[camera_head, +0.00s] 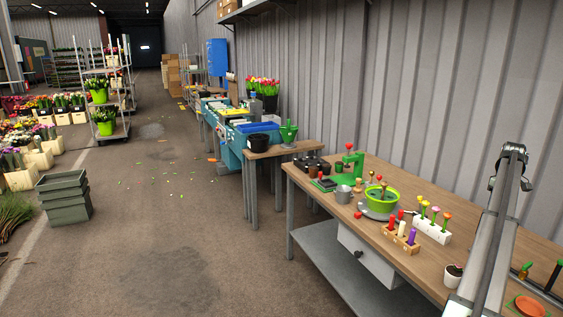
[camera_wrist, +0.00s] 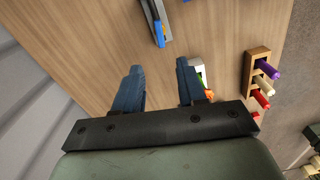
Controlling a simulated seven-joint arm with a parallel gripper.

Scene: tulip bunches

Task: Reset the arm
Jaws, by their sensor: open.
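My gripper (camera_wrist: 158,68) shows in the wrist view with its two blue-grey fingers apart and nothing between them. It is above the wooden workbench top (camera_wrist: 85,35), and bare wood shows between the fingers. In the head view my arm rises at the right over the near part of the workbench (camera_head: 453,262). I cannot make out the fingers there.
A wooden rack (camera_wrist: 249,82) with purple, cream and red pieces stands right of my gripper. A white flower block (camera_head: 432,231), partly hidden by a finger in the wrist view, and a green bowl (camera_head: 381,200) share the bench. The corrugated wall (camera_head: 430,90) runs behind.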

